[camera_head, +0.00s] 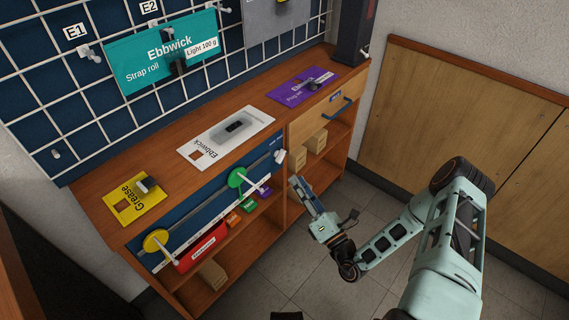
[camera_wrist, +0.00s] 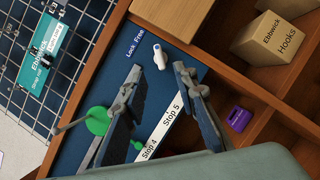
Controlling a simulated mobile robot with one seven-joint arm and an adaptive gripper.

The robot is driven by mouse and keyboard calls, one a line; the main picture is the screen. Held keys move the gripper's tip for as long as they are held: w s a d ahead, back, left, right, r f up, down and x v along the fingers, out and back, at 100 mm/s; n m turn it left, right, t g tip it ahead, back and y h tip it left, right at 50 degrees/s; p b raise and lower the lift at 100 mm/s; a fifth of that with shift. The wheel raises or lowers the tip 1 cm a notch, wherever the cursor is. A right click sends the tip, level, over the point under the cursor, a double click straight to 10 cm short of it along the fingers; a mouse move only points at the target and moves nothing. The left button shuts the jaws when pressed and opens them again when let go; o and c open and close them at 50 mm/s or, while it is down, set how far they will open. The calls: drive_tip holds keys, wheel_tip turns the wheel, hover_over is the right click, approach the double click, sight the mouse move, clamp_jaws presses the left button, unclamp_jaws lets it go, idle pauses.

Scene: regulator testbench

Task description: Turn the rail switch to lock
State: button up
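The rail switch (camera_wrist: 160,56) is a small white lever on the dark blue front panel, in the upper middle of the wrist view, beside the printed words "Lock" and "Free". I cannot tell which word it points to. In the head view the switch (camera_head: 280,156) shows as a white knob at the right end of the rail. My gripper (camera_wrist: 155,80) is open and empty; its fingertips lie below the switch in the wrist view, apart from each other, and I see no contact. In the head view my gripper (camera_head: 302,188) is in front of the cabinet.
A yellow disc (camera_head: 157,241) is further left. Cardboard boxes (camera_head: 298,157) and a purple bin (camera_wrist: 238,118) occupy shelves. Open floor (camera_head: 315,255) lies before the cabinet.

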sight(283, 159)
drive_tip(key=b+x, duration=0.1)
drive_tip(key=x, duration=0.7)
drive_tip(key=shift+w+a, duration=0.15)
drive_tip(key=shift+a, duration=0.1)
clamp_jaws()
